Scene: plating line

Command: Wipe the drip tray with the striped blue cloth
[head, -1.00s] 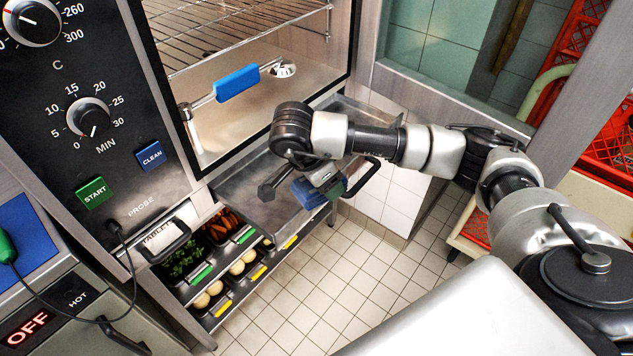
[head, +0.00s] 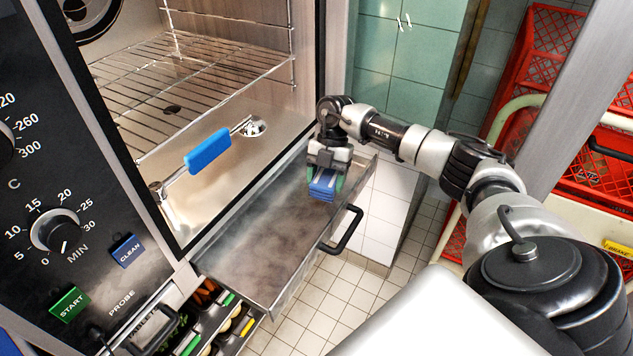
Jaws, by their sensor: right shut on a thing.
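The drip tray (head: 255,245) is a shallow metal drawer pulled out below the oven opening, with a black handle (head: 346,230) on its front. Its floor shows brownish, smeared staining. My right gripper (head: 325,180) points down over the tray's far end and is shut on the striped blue cloth (head: 323,188), which is folded into a small pad with pale stripes. The cloth is at or just above the tray floor; I cannot tell if it touches. My left gripper is not in view.
Red crates (head: 600,185) stand at right. Tiled floor (head: 320,300) lies clear in front.

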